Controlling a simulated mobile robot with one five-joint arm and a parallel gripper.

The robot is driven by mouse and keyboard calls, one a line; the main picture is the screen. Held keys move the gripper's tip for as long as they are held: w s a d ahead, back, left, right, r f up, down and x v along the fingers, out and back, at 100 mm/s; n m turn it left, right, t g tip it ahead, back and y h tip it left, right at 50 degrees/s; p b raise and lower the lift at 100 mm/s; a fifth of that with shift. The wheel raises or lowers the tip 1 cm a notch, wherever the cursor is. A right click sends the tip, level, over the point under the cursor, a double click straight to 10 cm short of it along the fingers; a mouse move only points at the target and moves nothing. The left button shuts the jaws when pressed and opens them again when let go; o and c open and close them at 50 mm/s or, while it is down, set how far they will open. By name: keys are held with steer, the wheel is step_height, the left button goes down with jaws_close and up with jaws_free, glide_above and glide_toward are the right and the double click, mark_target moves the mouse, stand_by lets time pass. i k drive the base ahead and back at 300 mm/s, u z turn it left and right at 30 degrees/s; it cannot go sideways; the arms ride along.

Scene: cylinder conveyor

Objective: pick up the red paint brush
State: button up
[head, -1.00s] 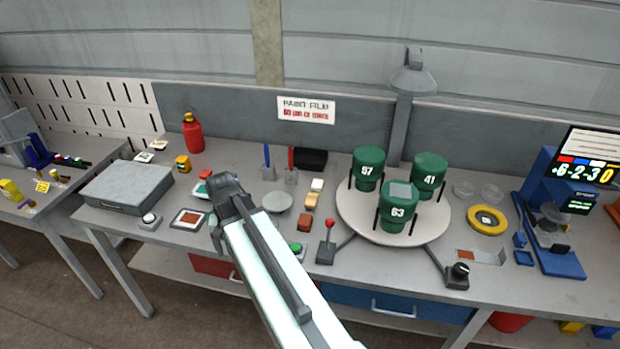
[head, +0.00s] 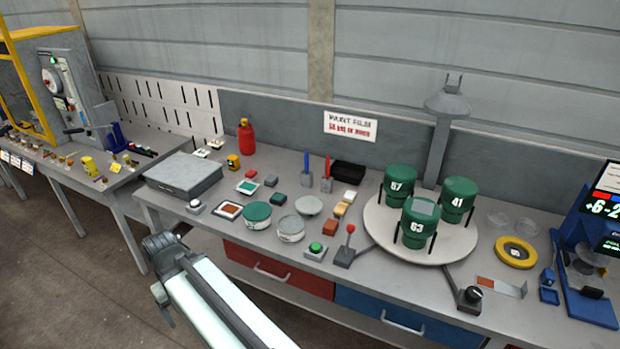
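The red paint brush appears to be the upright red-handled tool (head: 327,172) on the grey workbench, in a small grey holder or base. A similar blue-handled tool (head: 306,168) stands just to its left. My gripper (head: 160,262) is at the lower left of the head view, in front of the bench and well apart from the red brush. Its fingers are not clear, so I cannot tell whether it is open or shut. Nothing hides the upper part of the red brush.
Small blocks (head: 341,209), round tins (head: 257,214) and a red-knobbed lever (head: 346,246) stand in front. A white turntable (head: 385,232) with green canisters is to the right. A grey case (head: 184,175) lies to the left.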

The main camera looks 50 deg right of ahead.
mark_target(327, 160)
steer(key=u, duration=1.7)
steer(key=i, duration=1.2)
steer(key=z, duration=2.9)
steer(key=i, duration=0.1)
steer(key=z, duration=0.65)
